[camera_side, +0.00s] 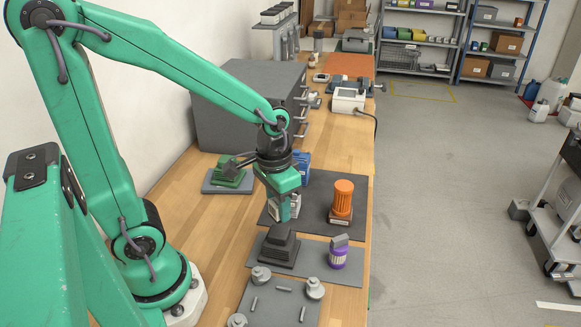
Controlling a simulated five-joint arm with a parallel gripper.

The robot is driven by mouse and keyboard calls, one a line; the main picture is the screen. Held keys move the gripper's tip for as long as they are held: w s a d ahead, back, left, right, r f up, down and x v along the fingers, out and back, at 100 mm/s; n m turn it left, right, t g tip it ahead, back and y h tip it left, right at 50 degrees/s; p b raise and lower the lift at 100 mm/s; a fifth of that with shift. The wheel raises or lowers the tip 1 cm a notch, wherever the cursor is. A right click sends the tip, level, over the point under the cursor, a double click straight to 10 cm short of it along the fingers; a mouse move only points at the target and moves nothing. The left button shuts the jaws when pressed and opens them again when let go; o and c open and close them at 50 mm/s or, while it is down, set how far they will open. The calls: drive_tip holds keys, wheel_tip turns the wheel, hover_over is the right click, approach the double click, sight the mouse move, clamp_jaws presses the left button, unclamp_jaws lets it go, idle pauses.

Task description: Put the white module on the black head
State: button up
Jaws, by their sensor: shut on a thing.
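My gripper (284,208) points down at the end of the green arm, over the front part of the bench. It is shut on the white module (295,204), which is small and partly hidden behind the green fingers. The black head (279,246) is a dark, stepped block on a grey mat (318,262), just below and nearer the camera than my gripper. The module appears apart from the black head. I cannot tell its exact height above the dark mat (328,183) behind it.
A blue part (303,167) is close behind. A green part (230,174) is at left. A grey plate (279,305) with knobs lies in front.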

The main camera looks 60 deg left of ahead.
sight(275, 202)
drive_tip(key=shift+f, duration=0.1)
drive_tip(key=shift+f, duration=1.95)
drive_tip(key=shift+f, duration=0.15)
drive_tip(key=o, duration=1)
drive_tip(key=shift+r, duration=0.2)
drive_tip(key=r, duration=1.2)
drive_tip(key=shift+s, duration=0.3)
drive_tip(key=shift+s+r, duration=0.1)
